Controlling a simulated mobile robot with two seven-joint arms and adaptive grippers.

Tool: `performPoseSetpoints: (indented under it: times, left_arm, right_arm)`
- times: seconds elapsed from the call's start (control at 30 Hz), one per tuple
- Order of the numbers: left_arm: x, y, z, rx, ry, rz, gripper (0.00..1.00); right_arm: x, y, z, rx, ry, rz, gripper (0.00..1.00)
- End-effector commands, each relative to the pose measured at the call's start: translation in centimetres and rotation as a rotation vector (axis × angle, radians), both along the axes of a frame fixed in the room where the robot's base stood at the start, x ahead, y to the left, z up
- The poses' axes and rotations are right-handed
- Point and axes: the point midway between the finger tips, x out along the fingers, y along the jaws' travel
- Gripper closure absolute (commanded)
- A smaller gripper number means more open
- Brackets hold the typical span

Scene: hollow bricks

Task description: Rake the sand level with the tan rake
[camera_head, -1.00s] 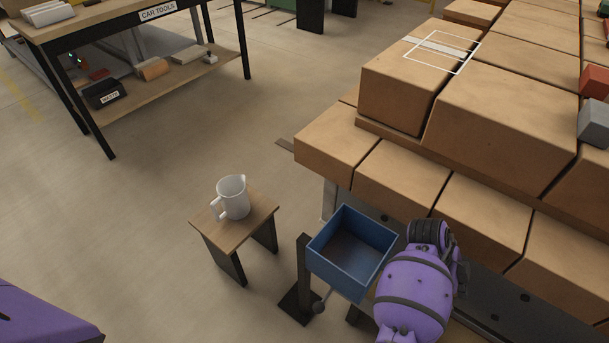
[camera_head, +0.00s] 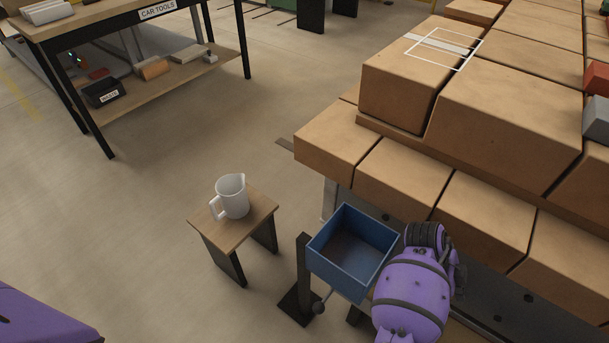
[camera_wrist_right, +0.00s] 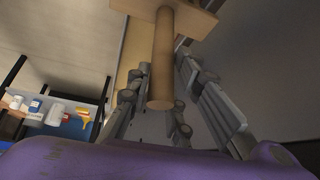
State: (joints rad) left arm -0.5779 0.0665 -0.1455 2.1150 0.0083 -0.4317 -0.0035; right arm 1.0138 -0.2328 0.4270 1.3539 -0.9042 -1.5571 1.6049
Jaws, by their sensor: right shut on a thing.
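The tan rake (camera_wrist_right: 162,88) shows in the right wrist view, with its round handle pointing toward the camera and a flat tan crosspiece at the top. My right gripper (camera_wrist_right: 163,68) has its grey fingers on either side of the handle and is shut on it. In the head view my purple right arm comes in at the bottom, beside the blue open box (camera_head: 340,262), and hides its fingers and the rake. The box's floor looks dark, and I cannot make out sand in it. My left gripper is outside both views; only purple casing shows at the lower left.
A small wooden stool (camera_head: 205,228) with a white jug (camera_head: 232,197) stands left of the box. Large tan blocks (camera_head: 400,180) fill the right side. A workbench labelled car tools (camera_head: 100,25) is at the back left. The floor between is clear.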

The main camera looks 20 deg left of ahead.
Motion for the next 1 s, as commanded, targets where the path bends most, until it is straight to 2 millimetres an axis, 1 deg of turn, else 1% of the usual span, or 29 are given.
performPoseSetpoints:
  times: [0.03,0.53,0.67,1.0]
  left_arm:
    - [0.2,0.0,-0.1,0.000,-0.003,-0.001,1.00]
    - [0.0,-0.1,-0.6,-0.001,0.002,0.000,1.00]
    - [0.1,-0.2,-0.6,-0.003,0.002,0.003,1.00]
    - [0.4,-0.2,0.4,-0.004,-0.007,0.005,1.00]
  right_arm:
    - [0.1,0.3,0.0,0.000,0.000,0.001,1.00]
    - [0.7,2.2,-0.1,0.000,0.000,0.001,1.00]
    - [0.6,2.0,0.0,0.000,0.000,0.000,1.00]
    - [0.1,-0.5,0.0,0.000,-0.001,0.000,1.00]
